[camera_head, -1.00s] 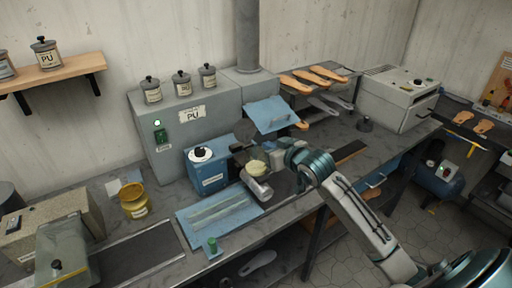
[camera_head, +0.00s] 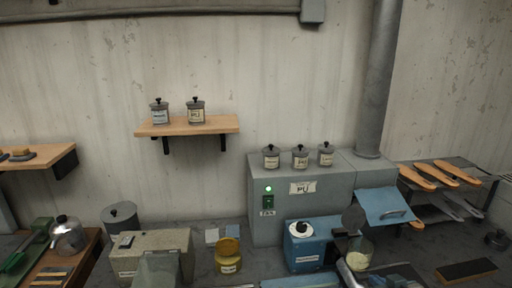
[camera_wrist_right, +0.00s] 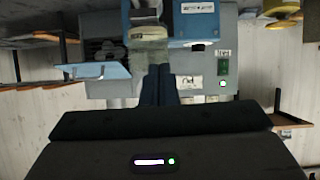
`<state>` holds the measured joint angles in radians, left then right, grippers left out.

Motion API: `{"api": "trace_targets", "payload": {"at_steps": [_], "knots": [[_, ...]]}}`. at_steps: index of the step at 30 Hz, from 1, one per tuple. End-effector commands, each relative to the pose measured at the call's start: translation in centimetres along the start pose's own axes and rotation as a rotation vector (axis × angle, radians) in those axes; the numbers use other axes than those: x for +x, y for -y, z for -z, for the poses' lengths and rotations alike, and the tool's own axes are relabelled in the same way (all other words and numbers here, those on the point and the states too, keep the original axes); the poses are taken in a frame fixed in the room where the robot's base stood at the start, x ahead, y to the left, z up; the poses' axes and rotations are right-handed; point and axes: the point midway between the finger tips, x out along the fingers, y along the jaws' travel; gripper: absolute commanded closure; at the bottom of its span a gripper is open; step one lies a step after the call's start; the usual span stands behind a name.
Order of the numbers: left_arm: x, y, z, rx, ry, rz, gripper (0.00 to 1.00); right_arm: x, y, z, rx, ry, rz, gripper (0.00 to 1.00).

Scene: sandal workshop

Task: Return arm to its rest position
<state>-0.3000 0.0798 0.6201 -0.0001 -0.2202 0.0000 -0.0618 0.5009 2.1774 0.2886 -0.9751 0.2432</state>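My right gripper (camera_wrist_right: 160,72) shows in the right wrist view as two dark fingers lying side by side, with nothing visible between them. A glass jar (camera_wrist_right: 148,45) with pale contents is just past its fingertips; I cannot tell whether they touch. Only a little of my right arm shows there, low at the bottom edge. My left gripper is not in view.
A grey PU cabinet (camera_head: 258,215) with several jars on top stands behind the blue machine. A yellow tub (camera_head: 228,262) and a beige box (camera_head: 140,248) are to its left. A rack of orange soles (camera_head: 440,173) is at right. A wooden shelf (camera_head: 185,126) hangs on the wall.

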Motion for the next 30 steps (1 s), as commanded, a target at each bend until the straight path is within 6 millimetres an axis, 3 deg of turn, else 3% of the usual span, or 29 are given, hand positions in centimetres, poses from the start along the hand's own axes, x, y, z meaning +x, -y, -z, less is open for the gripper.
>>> {"api": "trace_targets", "payload": {"at_steps": [1, 3, 7, 12, 22, 30], "knots": [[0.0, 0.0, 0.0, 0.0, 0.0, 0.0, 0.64, -1.2, 1.6, -3.7, 0.0, 0.084, -0.001, 1.0], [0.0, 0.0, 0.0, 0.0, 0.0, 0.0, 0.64, -3.2, 3.2, -8.2, -0.013, 0.2, -0.012, 1.0], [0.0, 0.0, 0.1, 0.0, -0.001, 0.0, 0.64, -7.1, 5.3, -14.2, -0.031, 0.374, -0.029, 1.0], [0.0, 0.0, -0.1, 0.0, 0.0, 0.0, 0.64, -11.4, 7.0, -19.0, -0.041, 0.538, -0.042, 1.0], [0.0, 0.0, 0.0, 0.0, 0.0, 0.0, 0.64, -19.1, 9.2, -24.7, -0.038, 0.788, -0.056, 1.0], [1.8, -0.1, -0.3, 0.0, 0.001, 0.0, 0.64, -13.3, 8.6, -31.2, -0.037, 0.805, -0.059, 1.0]]}}
